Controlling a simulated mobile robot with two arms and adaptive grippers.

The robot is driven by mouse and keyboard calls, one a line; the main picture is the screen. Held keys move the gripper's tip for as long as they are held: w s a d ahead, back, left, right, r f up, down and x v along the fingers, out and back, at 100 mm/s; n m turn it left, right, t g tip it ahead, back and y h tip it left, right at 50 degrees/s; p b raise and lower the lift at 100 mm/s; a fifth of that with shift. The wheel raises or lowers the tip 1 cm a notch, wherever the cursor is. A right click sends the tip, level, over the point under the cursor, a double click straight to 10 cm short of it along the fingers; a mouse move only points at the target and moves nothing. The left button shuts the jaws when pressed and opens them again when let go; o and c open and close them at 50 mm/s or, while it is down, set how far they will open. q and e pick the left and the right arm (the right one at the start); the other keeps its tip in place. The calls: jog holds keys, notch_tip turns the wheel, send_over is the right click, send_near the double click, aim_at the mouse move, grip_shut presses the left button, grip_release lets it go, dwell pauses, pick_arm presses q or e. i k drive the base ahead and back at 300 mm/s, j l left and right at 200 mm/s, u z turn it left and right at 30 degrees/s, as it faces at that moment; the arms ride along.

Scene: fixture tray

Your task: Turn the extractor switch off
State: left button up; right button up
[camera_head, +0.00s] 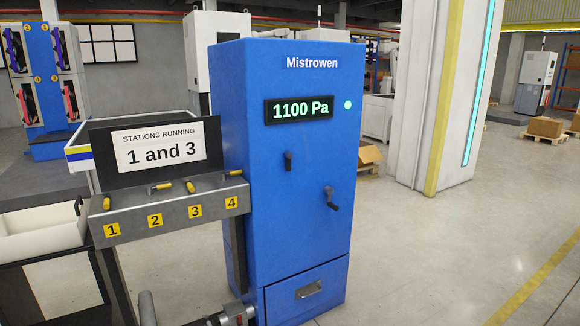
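The extractor is a tall blue cabinet (300,230) marked Mistrowen, right of centre. Its display (299,109) reads 1100 Pa, and a green lamp (348,105) beside it is lit. Two dark handles sit on its front: an upper one (288,161), roughly upright, and a lower one (331,199), slanting down to the right. Neither handle has a readable label, so I cannot tell which is the switch. Neither of my grippers can be made out in this view.
A grey rail (170,215) left of the cabinet carries yellow levers numbered 1 to 4; levers 1 and 3 point differently from 2 and 4. A sign (160,148) reads stations running 1 and 3. A drawer (308,290) is shut. Floor (430,250) to the right is clear.

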aim_at(288, 155)
jog(key=i+l, duration=0.85)
jog(key=i, duration=0.2)
